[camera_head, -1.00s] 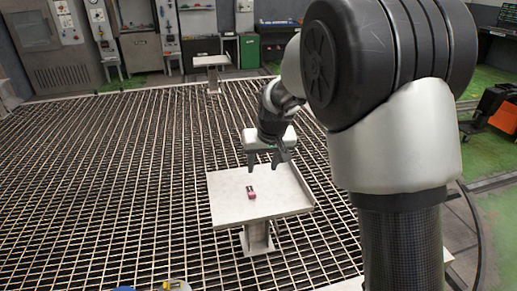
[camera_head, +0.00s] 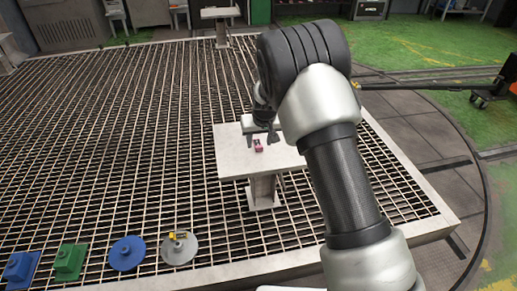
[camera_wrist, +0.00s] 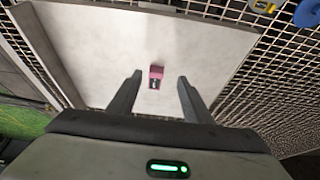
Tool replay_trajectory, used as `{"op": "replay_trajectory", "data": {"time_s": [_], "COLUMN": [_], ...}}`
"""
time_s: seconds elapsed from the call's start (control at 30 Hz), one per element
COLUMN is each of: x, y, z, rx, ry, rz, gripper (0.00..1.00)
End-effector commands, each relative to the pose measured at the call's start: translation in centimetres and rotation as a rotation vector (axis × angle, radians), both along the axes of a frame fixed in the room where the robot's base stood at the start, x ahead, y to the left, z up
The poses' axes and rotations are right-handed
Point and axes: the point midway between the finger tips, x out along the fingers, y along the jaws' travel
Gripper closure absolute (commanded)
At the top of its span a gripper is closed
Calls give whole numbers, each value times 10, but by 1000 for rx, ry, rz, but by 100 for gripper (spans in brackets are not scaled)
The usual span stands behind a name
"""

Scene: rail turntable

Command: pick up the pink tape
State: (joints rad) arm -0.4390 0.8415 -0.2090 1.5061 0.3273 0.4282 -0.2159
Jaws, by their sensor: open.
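The pink tape (camera_head: 258,146) is a small pink block-like piece with a dark part. It lies on a light grey table (camera_head: 235,166) on a single post. In the wrist view the pink tape (camera_wrist: 156,74) lies on the tabletop (camera_wrist: 90,50), just beyond the fingertips and roughly centred between them. My gripper (camera_head: 258,136) is above the table, close to the tape. In the wrist view my gripper (camera_wrist: 158,75) has its two fingers spread apart with nothing between them. I cannot tell the exact height of the fingers above the tabletop.
The table stands on a metal grating (camera_head: 110,170). A grey disc with a yellow item (camera_head: 179,250), a blue disc (camera_head: 127,254), a green block (camera_head: 69,261) and a blue block (camera_head: 20,268) are at the front left. Another small table (camera_head: 220,13) stands at the back.

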Motion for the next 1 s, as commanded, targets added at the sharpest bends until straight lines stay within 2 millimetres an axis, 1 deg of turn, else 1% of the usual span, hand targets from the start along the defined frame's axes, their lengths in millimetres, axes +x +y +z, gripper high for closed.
{"op": "replay_trajectory", "data": {"time_s": [0.13,0.2,0.37,0.5,0.67,0.7,0.93,0.97,1.0], "x": [7,13,22,25,25,25,25,25,25], "y": [-1,-2,0,1,1,1,1,1,1], "z": [-13,-23,-42,-47,-47,-47,-47,-47,-47], "rx": [-2,-2,-1,0,0,0,0,0,0], "ry": [1,2,2,0,0,0,0,0,0], "rz": [1,1,2,1,1,1,1,1,1], "gripper": [55,55,55,55,55,56,95,98,98]}}
